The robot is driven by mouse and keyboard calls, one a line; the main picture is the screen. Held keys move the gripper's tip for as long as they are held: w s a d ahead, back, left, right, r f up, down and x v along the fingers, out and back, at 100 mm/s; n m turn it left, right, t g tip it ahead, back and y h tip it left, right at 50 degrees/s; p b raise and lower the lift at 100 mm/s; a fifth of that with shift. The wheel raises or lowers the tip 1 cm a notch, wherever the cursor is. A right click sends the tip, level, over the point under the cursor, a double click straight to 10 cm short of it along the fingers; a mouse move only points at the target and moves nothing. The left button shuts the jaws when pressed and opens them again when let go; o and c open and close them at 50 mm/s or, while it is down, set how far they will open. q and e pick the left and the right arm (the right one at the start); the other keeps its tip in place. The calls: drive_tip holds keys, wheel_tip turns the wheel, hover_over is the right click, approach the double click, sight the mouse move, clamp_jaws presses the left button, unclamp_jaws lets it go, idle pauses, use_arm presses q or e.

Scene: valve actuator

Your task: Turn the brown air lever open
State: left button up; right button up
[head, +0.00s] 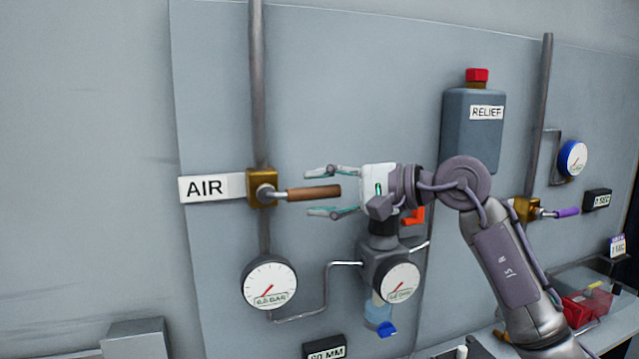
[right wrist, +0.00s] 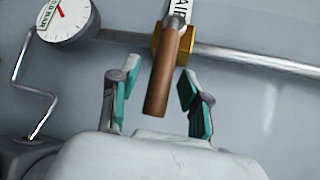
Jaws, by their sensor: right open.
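The brown air lever (head: 314,193) sticks out horizontally to the right from its brass valve (head: 261,188) beside the AIR label (head: 206,188). My right gripper (head: 320,192) is open, with one finger above the lever and one below it in the head view. In the right wrist view the lever (right wrist: 166,75) lies between the two open fingers of the gripper (right wrist: 155,100), with a gap on each side. No contact shows. My left gripper is not in view.
A pressure gauge (head: 269,284) hangs below the valve on its pipe. A second gauge (head: 398,283) is under my right arm. A RELIEF box (head: 473,130) with a red cap and a purple lever (head: 566,212) are to the right. The wall left of the panel is clear.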

drive_tip(key=shift+w+a, duration=0.1)
drive_tip(key=shift+a, duration=0.15)
clamp_jaws()
idle(0.4)
